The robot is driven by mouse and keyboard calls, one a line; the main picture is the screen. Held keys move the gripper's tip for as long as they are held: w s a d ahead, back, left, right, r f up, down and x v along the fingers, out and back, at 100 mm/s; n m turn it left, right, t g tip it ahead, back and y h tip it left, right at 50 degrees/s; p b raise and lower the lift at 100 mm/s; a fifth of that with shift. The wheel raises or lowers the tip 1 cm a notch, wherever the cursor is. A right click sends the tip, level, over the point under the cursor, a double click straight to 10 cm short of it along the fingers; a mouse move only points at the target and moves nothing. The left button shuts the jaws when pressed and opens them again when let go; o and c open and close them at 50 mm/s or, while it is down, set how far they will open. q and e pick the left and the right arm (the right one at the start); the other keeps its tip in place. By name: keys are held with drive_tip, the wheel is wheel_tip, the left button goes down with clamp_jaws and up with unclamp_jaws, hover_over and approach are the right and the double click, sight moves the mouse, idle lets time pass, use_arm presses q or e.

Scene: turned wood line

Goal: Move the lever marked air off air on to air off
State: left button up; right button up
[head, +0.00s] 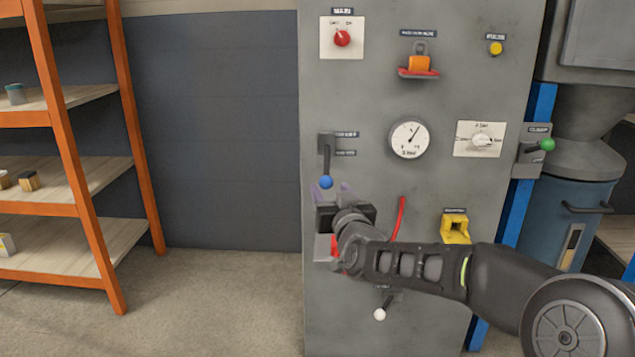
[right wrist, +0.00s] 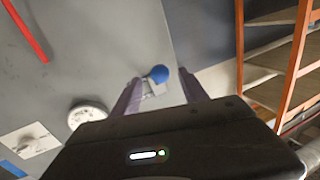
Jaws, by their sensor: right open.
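A lever with a blue ball knob (head: 326,182) is mounted at the left edge of the grey cabinet front, its dark arm hanging down. Two small labels (head: 346,143) sit beside it, too small to read surely. My right gripper (head: 333,191) is open just below the blue knob, fingers pointing up toward it. In the right wrist view the knob (right wrist: 159,74) shows between the two fingertips, and I see no grip on it. My left gripper is not in view.
The cabinet (head: 370,230) also carries a red knob (head: 342,38), an orange padlock (head: 419,64), a gauge (head: 410,139), a white dial (head: 481,140) and a white-knobbed lever (head: 380,314). A green-knobbed lever (head: 546,144) is at right. Orange-framed shelves (head: 70,150) stand left.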

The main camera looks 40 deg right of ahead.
sight(324, 181)
drive_tip(key=b+x, duration=0.2)
drive_tip(key=x, duration=0.5)
drive_tip(key=shift+f+b, duration=0.15)
drive_tip(key=shift+b, duration=0.2)
drive_tip(key=shift+w+d, duration=0.15)
drive_tip(key=shift+w, duration=0.2)
clamp_jaws()
idle(0.9)
